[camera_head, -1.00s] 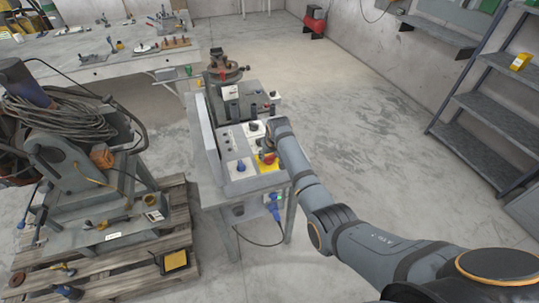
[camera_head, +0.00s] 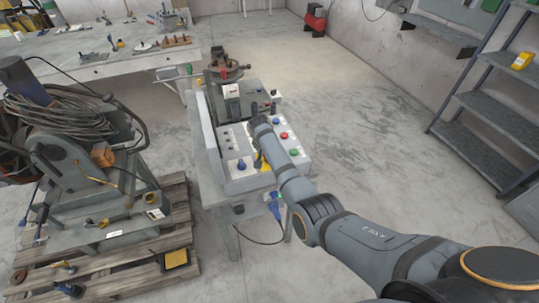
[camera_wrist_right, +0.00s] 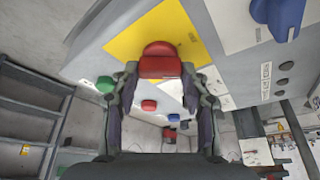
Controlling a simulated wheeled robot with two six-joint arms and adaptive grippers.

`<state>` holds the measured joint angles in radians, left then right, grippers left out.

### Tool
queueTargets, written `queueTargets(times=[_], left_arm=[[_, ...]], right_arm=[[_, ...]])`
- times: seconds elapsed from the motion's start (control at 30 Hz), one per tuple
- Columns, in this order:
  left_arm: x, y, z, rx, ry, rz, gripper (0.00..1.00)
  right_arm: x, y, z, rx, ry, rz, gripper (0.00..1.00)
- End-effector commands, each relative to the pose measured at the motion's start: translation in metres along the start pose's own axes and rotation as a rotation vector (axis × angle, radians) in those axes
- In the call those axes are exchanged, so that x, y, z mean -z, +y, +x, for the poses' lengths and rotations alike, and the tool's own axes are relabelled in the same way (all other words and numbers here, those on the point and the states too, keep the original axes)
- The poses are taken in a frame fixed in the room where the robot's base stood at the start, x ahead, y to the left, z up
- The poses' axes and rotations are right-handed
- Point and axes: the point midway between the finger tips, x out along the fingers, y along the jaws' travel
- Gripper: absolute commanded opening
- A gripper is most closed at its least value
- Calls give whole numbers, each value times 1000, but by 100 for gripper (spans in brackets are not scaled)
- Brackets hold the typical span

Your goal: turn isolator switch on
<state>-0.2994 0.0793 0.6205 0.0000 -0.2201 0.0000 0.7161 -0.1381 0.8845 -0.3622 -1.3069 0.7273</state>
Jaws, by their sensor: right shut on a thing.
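The isolator switch is a red knob (camera_wrist_right: 160,62) on a yellow plate (camera_wrist_right: 135,42), seen in the right wrist view. My right gripper (camera_wrist_right: 160,72) has its fingers on either side of the knob and is shut on it. In the head view the yellow plate (camera_head: 264,164) shows only partly on the control box, and the red knob is hidden by my right wrist and gripper (camera_head: 259,162). I cannot tell the knob's turned position. My left gripper is in neither view.
The box carries a blue knob (camera_head: 241,164), a red button (camera_head: 283,135), a green button (camera_head: 294,151) and a blue button (camera_head: 274,120) close by. A machine with a clamp (camera_head: 222,68) stands behind.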

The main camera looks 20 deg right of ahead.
Motion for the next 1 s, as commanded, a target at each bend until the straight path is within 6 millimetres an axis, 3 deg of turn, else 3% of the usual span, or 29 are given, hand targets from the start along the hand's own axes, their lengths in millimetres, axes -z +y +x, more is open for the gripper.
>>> queueTargets(times=[0.37,1.0], left_arm=[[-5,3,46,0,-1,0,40],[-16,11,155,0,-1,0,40]], right_arm=[[-1,-4,6,-134,3,329,14],[1,-5,7,-321,3,783,14]])
